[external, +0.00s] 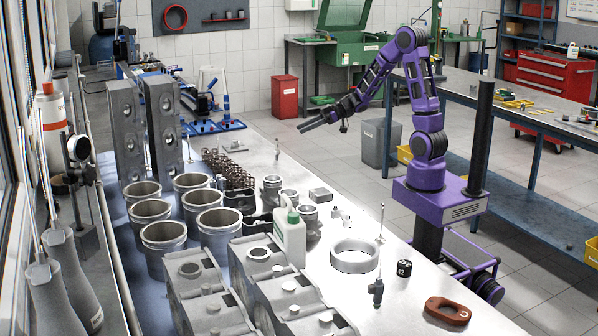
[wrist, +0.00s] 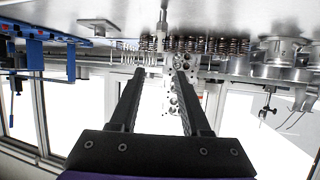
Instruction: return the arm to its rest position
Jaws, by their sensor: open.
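My purple arm stands at the right of the long workbench in the external view, bent at the elbow, with its forearm reaching left and down. My gripper (external: 318,122) hangs above the right edge of the bench, clear of everything on it. In the wrist view my gripper (wrist: 158,72) shows two long black fingers spread apart with nothing between them. Bench parts show beyond the fingertips, at the top of that view.
The workbench (external: 330,290) carries cylinder liners (external: 165,232), engine blocks, a white jug (external: 290,238), a metal ring (external: 355,256) and an orange-brown part (external: 447,311). Springs (wrist: 210,45) show in the wrist view. A second bench (external: 500,100) stands right. Floor behind my arm is partly clear.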

